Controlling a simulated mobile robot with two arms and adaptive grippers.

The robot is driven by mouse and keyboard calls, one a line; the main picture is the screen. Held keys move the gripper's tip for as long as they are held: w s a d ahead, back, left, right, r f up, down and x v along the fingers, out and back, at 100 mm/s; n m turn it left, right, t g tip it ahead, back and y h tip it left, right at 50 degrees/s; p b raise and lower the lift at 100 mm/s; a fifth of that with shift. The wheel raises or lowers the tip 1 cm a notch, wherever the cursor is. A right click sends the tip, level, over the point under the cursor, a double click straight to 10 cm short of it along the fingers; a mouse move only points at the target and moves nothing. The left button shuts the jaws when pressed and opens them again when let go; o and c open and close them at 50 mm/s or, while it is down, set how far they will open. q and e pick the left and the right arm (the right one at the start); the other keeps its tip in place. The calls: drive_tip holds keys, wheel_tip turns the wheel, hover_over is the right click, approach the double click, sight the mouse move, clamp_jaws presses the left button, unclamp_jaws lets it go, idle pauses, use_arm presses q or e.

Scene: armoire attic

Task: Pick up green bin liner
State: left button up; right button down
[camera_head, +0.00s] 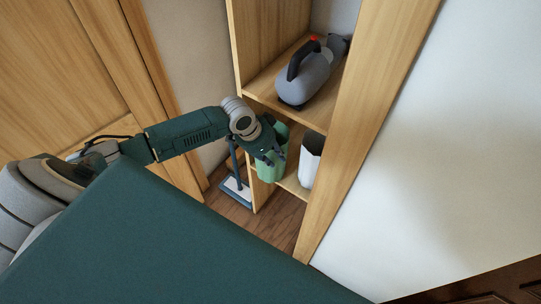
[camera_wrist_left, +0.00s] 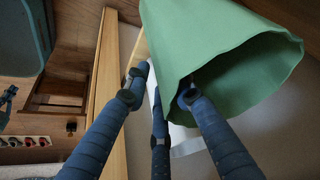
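The green bin liner (camera_head: 269,171) is at the lower compartment of the wooden shelf in the head view, partly covered by my left gripper (camera_head: 270,152). In the left wrist view, the green bin liner (camera_wrist_left: 215,45) fills the upper right with its dark open mouth toward the camera. My left gripper (camera_wrist_left: 165,84) has one finger inside the mouth and two fingers outside. The fingers close in around the liner's wall near its rim. My right gripper is in neither view.
A white bin (camera_head: 311,160) stands to the right of the liner on the lower shelf board (camera_head: 293,185). A grey vacuum-like appliance (camera_head: 310,80) lies on the board above. A blue-grey flat-based item (camera_head: 236,190) stands on the floor left of the shelf.

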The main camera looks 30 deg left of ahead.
use_arm(q)
drive_tip(key=shift+x, duration=0.85)
drive_tip(key=shift+r, duration=0.1)
clamp_jaws()
drive_tip(key=shift+r, duration=0.1)
